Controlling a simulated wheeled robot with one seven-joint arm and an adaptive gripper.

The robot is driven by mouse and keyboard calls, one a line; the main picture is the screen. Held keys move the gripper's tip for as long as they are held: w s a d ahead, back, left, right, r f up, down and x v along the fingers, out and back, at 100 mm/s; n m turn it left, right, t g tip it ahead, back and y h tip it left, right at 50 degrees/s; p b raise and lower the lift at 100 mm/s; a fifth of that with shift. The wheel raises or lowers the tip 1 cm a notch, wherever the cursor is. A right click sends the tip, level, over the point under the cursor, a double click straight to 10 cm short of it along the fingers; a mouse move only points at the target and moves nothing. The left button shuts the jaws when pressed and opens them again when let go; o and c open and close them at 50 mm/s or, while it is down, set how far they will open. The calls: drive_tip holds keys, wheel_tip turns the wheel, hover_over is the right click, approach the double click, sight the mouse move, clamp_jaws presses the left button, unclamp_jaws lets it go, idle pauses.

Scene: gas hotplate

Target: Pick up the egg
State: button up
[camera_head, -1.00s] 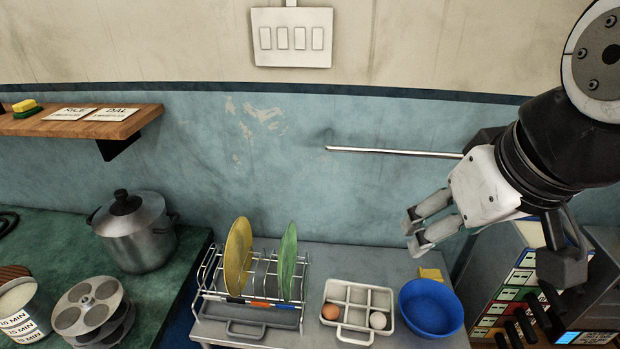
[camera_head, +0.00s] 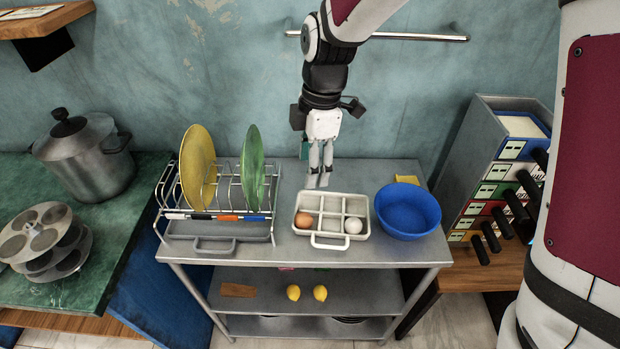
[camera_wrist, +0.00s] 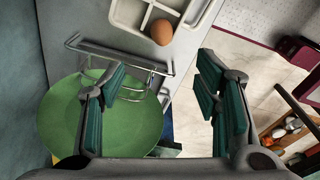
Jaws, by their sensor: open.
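A brown egg (camera_head: 304,219) lies in the front left compartment of a white divided tray (camera_head: 332,243) on the metal table. A white egg (camera_head: 353,225) lies in the front right compartment. My gripper (camera_head: 318,182) points down just behind the tray, above the table, and holds nothing. In the wrist view my gripper (camera_wrist: 161,75) has its two green-padded fingers wide apart. The brown egg (camera_wrist: 162,32) shows beyond the fingertips, near the top, in a corner of the cropped tray (camera_wrist: 130,14).
A dish rack (camera_head: 215,238) with a yellow plate (camera_head: 197,168) and a green plate (camera_head: 252,165) stands left of the tray. A blue bowl (camera_head: 408,211) stands close on its right. A grey file holder (camera_head: 477,150) is farther right. Two yellow items (camera_head: 320,293) lie on the shelf below.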

sight(303, 214)
drive_tip(key=shift+n, duration=0.4)
drive_tip(key=f, duration=0.5)
drive_tip(key=a+f, duration=0.1)
drive_tip(key=f, duration=0.9)
drive_tip(key=shift+s+a+f, duration=0.25)
drive_tip(key=shift+a+f, duration=0.05)
drive_tip(key=shift+a, duration=0.1)
drive_tip(key=shift+c, duration=0.6)
drive_tip(key=c, duration=0.7)
